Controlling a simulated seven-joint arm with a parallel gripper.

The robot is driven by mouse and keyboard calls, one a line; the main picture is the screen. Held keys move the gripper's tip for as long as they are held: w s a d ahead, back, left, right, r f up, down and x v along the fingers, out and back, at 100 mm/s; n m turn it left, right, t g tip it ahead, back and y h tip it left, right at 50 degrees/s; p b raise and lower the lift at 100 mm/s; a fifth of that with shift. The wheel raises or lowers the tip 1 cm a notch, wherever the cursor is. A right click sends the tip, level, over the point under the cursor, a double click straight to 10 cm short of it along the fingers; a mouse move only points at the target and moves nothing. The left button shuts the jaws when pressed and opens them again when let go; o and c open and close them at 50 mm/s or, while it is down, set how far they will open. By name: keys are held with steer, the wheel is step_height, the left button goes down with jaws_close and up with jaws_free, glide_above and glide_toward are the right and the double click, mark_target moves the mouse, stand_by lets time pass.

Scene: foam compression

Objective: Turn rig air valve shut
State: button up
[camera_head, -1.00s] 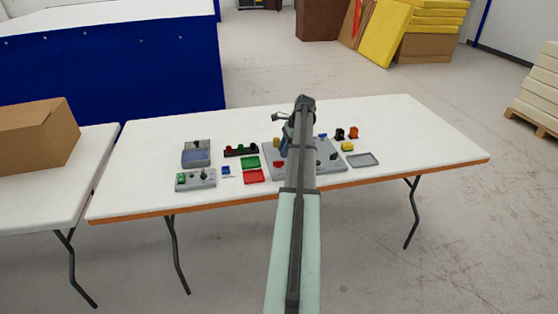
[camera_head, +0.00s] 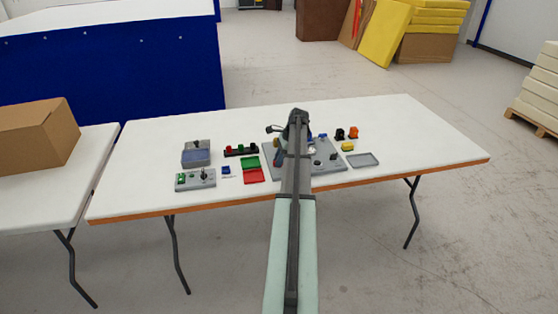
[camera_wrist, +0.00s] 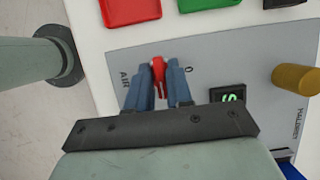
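The red air valve handle (camera_wrist: 158,70) sits on the grey rig plate (camera_wrist: 215,68), beside printed letters reading "AIR" and a "0" mark. My gripper (camera_wrist: 159,72) is down at the valve, with one blue finger on each side of the red handle. The fingers are close to it, but I cannot tell whether they press on it. In the head view my arm covers the valve and most of my gripper; the rig plate (camera_head: 328,164) shows on both sides of the arm.
A tan knob (camera_wrist: 296,79) and a green-lit display (camera_wrist: 228,96) are on the plate right of my gripper. Red (camera_head: 253,175) and green (camera_head: 251,162) trays lie left of the plate, and a grey tray (camera_head: 362,160) lies right. The table's right end is clear.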

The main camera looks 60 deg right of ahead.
jaws_close()
steer(key=shift+n, duration=0.4)
steer(key=n+g, duration=0.1)
steer(key=n, duration=0.1)
steer(key=shift+w+d+n+y, duration=0.1)
steer(key=shift+n+y, duration=0.3)
steer(key=n+g, duration=0.1)
steer(key=n, duration=0.3)
steer(key=shift+n+g+y, duration=0.3)
steer(key=shift+g, duration=0.1)
steer(key=n+g, duration=0.2)
steer(key=n, duration=0.3)
steer(key=shift+n+g+h, duration=0.6)
steer(key=shift+n+g, duration=0.2)
steer(key=shift+n, duration=1.5)
steer(key=shift+w, duration=0.1)
